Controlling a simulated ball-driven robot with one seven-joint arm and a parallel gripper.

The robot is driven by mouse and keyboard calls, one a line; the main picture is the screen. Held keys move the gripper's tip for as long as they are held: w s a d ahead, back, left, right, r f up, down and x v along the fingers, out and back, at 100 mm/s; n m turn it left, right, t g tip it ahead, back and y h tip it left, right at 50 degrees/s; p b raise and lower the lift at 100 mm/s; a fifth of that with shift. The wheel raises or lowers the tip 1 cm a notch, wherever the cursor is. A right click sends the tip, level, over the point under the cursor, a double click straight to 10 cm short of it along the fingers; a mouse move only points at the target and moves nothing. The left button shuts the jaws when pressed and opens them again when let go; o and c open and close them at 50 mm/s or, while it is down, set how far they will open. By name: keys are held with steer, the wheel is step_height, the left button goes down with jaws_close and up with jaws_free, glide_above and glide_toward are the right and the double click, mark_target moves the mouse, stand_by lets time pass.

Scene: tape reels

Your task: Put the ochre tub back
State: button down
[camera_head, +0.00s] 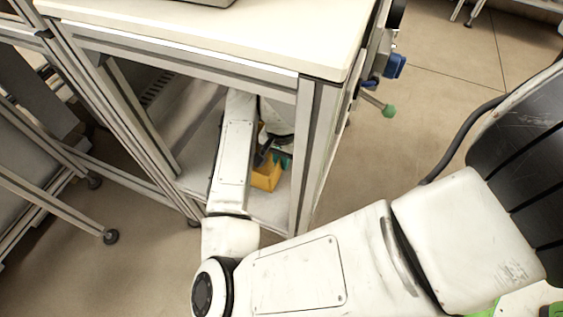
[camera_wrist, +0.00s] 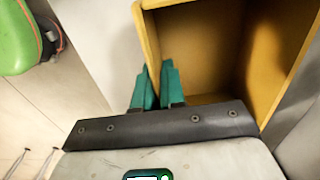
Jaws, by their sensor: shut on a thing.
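The ochre tub (camera_head: 266,178) is inside the lower bay of the metal-framed bench, low over the pale shelf. I cannot tell whether it touches the shelf. In the wrist view the tub (camera_wrist: 200,45) is open-topped and its inside looks empty. My gripper (camera_wrist: 156,76) has teal fingers, one on each side of the tub's left wall, shut on it. In the head view my gripper (camera_head: 280,160) is mostly hidden by my arm, with a bit of teal showing above the tub.
The bench top (camera_head: 220,35) is above my arm, and its front post (camera_head: 302,150) stands just right of the tub. A green-ended lever (camera_head: 389,110) and a blue part (camera_head: 395,65) stick out from the bench's right side. A green thing (camera_wrist: 15,40) is at the wrist view's upper left.

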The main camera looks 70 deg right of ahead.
steer(key=shift+f, duration=0.25)
steer(key=shift+f, duration=0.15)
steer(key=c, duration=1.2)
jaws_free()
step_height(320, 180, up, 12)
steer(key=p, duration=0.4)
steer(key=shift+r+p, duration=0.25)
steer(key=shift+p, duration=0.1)
